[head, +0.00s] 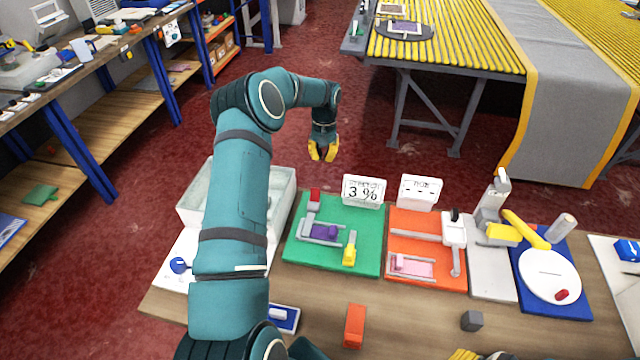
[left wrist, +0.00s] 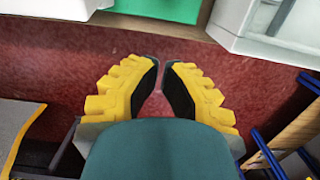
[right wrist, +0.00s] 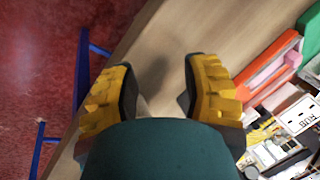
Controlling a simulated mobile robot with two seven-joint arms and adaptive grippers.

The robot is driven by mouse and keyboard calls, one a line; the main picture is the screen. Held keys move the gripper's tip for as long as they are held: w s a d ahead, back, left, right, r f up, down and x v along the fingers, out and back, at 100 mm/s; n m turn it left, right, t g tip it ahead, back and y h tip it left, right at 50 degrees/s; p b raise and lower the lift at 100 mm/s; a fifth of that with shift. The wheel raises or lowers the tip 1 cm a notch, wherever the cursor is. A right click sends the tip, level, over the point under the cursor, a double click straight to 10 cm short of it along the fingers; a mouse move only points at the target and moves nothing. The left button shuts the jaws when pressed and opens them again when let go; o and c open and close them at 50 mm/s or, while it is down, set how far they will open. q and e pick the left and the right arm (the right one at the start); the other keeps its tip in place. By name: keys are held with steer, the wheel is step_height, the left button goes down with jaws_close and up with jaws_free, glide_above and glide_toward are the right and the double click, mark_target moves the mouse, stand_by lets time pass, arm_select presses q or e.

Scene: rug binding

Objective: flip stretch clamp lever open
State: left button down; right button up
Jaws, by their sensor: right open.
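I cannot tell which part is the lever. My left gripper (head: 323,158) hangs beyond the table's far edge, apart from the clamp; in the left wrist view (left wrist: 161,72) its fingertips are close with a narrow empty gap. My right gripper (right wrist: 160,70) is open and empty over bare wood; only its tips show in the head view.
An orange board (head: 428,275) with a pink block stands right of the green board. A grey bin (head: 284,198) is partly behind my left arm. A red-orange block (head: 354,326) and a grey cube (head: 472,320) lie near the front. A blue board (head: 578,300) is farther right.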

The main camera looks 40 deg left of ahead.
mark_target(315, 197)
arm_select(q)
steer(key=shift+f, duration=0.15)
steer(key=f, duration=0.6)
steer(key=s+f, duration=0.1)
steer(key=f, duration=0.2)
steer(key=shift+d+f+p, duration=0.2)
steer(key=shift+f+p, duration=0.1)
arm_select(e)
steer(key=shift+r, duration=0.35)
arm_select(q)
steer(key=shift+s+d+r+p, duration=0.25)
steer(key=shift+s+d+r, duration=0.05)
steer(key=shift+s, duration=0.2)
steer(key=shift+s+d+r+p, duration=0.2)
steer(key=shift+s+d+r, duration=0.05)
steer(key=shift+s, duration=0.25)
arm_select(e)
steer(key=shift+r, duration=0.5)
arm_select(q)
steer(key=shift+s+d+r, duration=0.2)
steer(key=shift+s+d, duration=0.15)
steer(key=shift+s, duration=0.15)
arm_select(e)
steer(key=shift+r, duration=0.15)
